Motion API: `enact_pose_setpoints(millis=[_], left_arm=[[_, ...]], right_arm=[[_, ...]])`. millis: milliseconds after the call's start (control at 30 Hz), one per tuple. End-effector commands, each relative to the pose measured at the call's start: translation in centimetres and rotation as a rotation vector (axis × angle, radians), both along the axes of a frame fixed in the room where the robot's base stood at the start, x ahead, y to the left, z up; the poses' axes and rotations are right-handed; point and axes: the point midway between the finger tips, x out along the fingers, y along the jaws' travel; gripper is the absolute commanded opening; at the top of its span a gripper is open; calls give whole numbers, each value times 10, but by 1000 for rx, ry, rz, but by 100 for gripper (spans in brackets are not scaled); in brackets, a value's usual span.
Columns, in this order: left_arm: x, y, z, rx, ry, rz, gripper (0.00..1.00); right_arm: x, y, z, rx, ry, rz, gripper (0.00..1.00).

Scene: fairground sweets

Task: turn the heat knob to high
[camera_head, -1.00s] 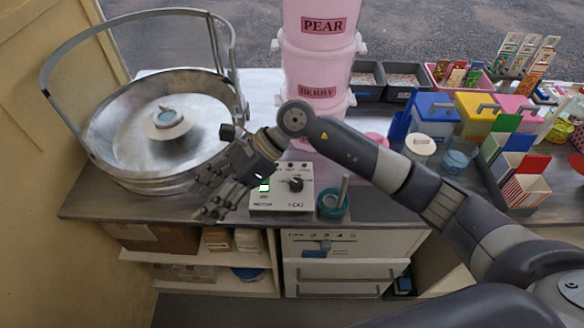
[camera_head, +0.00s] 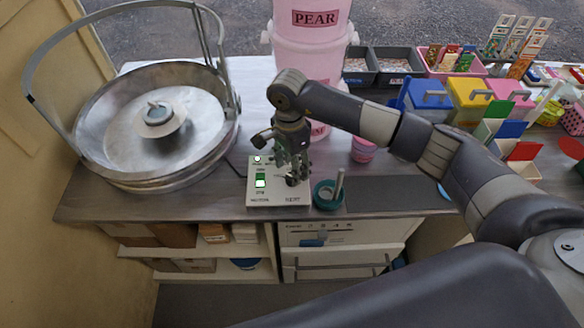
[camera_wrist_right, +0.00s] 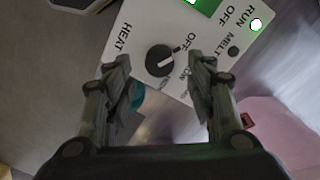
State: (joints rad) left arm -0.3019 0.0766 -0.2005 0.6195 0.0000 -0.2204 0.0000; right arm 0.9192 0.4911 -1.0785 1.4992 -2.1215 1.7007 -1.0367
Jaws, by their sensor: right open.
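The control box (camera_head: 272,200) stands on the counter's front part, with HEAT printed on its face. Its round black heat knob (camera_wrist_right: 159,60) has a white pointer line that appears to point towards the OFF mark in the right wrist view. In the head view the knob (camera_head: 293,181) is partly hidden by my right gripper (camera_head: 290,168). That gripper is open and points down over the knob. In the right wrist view its two fingers (camera_wrist_right: 160,72) lie on either side of the knob, apart from it as far as I can tell. My left gripper is not in view.
A green rocker switch (camera_head: 261,181) and a lit lamp (camera_head: 257,158) are on the same box. A teal cup with a stick (camera_head: 326,197) stands close to its right. The large metal bowl (camera_head: 95,165) is at left, the pink PEAR tub (camera_head: 312,50) behind.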

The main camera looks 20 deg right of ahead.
Motion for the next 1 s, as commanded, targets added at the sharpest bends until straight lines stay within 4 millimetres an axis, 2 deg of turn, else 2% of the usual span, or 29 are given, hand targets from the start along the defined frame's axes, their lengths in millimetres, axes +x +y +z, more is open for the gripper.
enact_pose_setpoints(millis=[33,200,567,767,1000], left_arm=[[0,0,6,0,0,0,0],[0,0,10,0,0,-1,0],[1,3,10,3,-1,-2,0],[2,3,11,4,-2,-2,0],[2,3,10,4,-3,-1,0]], right_arm=[[-2,0,-6,0,3,1,50],[-2,0,-26,0,2,0,50],[-2,0,-32,1,-1,2,50],[-2,0,-32,1,-1,1,7],[-2,0,-32,1,-1,-5,6]])
